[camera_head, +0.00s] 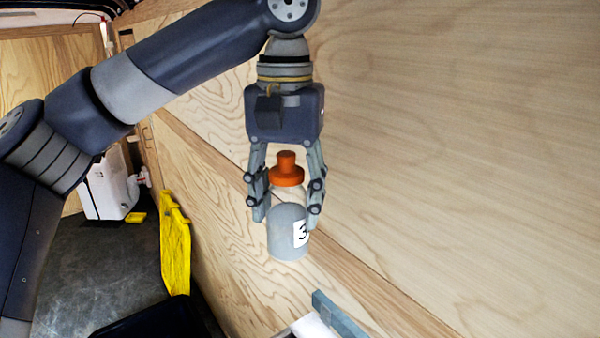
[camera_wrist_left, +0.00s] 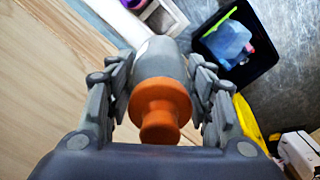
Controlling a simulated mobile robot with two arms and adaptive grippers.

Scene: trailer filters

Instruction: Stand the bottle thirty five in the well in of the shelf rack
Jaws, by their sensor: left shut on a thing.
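A grey bottle (camera_head: 287,240) with an orange stepped cap hangs upright in my left gripper (camera_head: 286,208). Its white label shows a "3"; the rest of the label is turned out of sight. The gripper points down, its fingers on both sides of the bottle's upper body, below the cap. In the left wrist view the bottle (camera_wrist_left: 160,62) lies between the fingers (camera_wrist_left: 160,90), cap nearest the camera. At the bottom of the head view a grey-blue edge with a white surface (camera_head: 338,316) shows, perhaps part of the rack; no well can be made out. My right gripper is not in view.
A plywood wall (camera_head: 450,150) stands close behind the gripper. A yellow folding sign (camera_head: 175,245) leans at the left by a white container (camera_head: 105,190). A black bin (camera_wrist_left: 237,50) with coloured things stands on the dark floor.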

